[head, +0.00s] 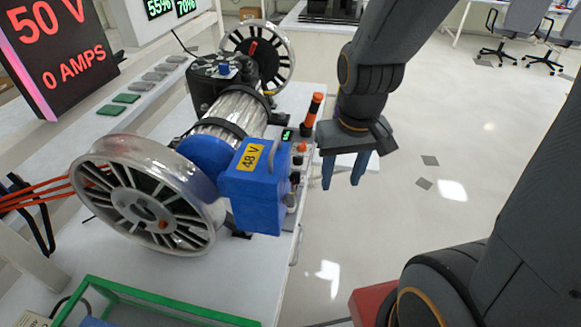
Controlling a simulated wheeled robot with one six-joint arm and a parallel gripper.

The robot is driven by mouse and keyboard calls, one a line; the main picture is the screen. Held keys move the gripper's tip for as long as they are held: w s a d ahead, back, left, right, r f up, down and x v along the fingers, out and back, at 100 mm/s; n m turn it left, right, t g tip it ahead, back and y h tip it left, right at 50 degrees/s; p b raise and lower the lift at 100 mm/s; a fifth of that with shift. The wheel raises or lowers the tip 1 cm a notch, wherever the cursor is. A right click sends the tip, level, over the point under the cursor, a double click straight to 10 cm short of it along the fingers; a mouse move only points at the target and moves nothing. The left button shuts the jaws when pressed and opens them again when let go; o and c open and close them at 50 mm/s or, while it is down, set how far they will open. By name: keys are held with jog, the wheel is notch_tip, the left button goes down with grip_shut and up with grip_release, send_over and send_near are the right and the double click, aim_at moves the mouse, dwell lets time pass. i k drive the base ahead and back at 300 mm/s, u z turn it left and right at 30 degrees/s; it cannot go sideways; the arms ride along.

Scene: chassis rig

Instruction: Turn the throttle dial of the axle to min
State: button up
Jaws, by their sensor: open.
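The axle (232,115) lies on the white bench, with a spoked silver wheel at each end. A blue box labelled 48 V (262,190) sits on it at the near side. Small knobs and a red button (302,147) stand on the box's right-hand face, with a small green display (287,135) above them. Which of these is the throttle dial, and its setting, I cannot tell. My gripper (342,182) is open and empty, its two blue fingers pointing down. In the picture it is to the right of the knobs, apart from them and beyond the bench edge.
An orange-and-black handle (312,112) stands upright between the axle and my gripper. A dark screen reading 50 V, 0 AMPS (65,45) is at the left. A green-rimmed tray (150,300) is at the front.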

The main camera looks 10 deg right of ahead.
aim_at(298, 161)
jog(key=u, duration=0.05)
jog(key=k, duration=1.15)
jog(key=z, duration=0.75)
jog(key=i, duration=1.1)
jog(key=u, duration=0.75)
jog(key=i, duration=0.3)
jog(key=u, duration=0.4)
